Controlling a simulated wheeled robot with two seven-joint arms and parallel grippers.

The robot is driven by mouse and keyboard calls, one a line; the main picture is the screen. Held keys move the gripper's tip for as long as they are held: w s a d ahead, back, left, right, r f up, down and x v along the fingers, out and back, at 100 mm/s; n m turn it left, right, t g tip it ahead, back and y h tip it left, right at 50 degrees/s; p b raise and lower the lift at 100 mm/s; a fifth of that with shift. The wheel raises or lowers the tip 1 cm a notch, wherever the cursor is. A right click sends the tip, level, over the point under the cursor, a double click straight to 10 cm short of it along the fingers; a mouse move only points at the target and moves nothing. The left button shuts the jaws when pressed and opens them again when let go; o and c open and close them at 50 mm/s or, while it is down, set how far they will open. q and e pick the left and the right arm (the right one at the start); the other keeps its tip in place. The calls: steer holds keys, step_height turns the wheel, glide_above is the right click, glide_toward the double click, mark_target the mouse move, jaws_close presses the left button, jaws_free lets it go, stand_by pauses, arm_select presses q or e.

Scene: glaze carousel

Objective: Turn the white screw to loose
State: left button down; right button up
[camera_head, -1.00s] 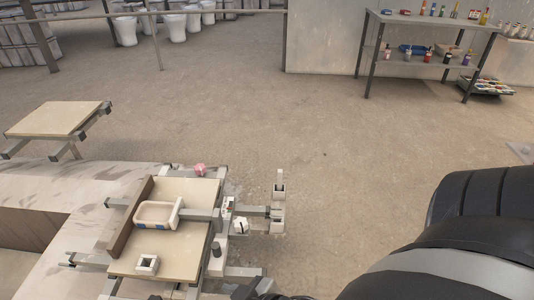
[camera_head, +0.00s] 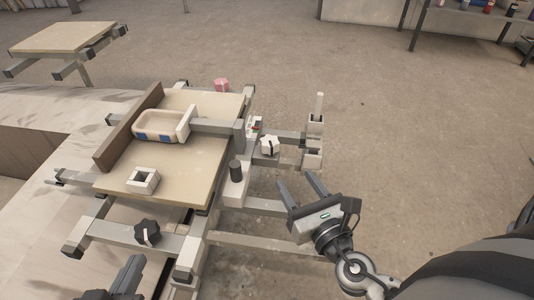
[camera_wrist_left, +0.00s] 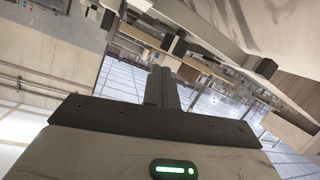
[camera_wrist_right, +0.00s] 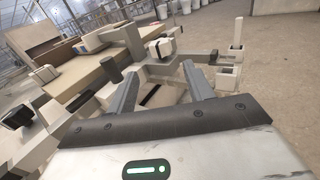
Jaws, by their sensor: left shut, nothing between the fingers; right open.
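The white screw (camera_head: 270,146) is a faceted white knob with a dark mark, on the right side of the carousel frame. It also shows in the right wrist view (camera_wrist_right: 160,48), ahead of the fingers. My right gripper (camera_head: 298,181) is open and empty, a little below and right of the screw, apart from it; its two fingers also show in the right wrist view (camera_wrist_right: 162,68). My left gripper (camera_head: 134,264) is shut and empty at the bottom left of the head view. Its closed fingers show in the left wrist view (camera_wrist_left: 161,88), away from the screw.
A black knob (camera_head: 147,232), a dark upright cylinder (camera_head: 236,170) and a pink knob (camera_head: 221,85) sit on the same frame. A tray (camera_head: 160,123) and a white square block (camera_head: 143,180) rest on the boards. An upright bracket (camera_head: 316,125) stands right of the screw. Open floor lies beyond.

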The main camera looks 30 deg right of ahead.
mark_target(267, 136)
steer(key=shift+w+n, duration=0.3)
arm_select(q)
steer(key=shift+w+a+f+g+y+p, duration=0.1)
steer(key=shift+a+f+g+y+p, duration=0.15)
steer(key=shift+f+g+y+p, duration=0.6)
arm_select(e)
steer(key=w, duration=1)
steer(key=w+d, duration=0.1)
steer(key=w, duration=0.4)
steer(key=shift+w, duration=0.15)
arm_select(q)
steer(key=shift+r+t+h, duration=0.2)
steer(key=shift+t+h, duration=0.15)
steer(key=shift+h, duration=0.1)
arm_select(e)
steer(key=c, duration=0.7)
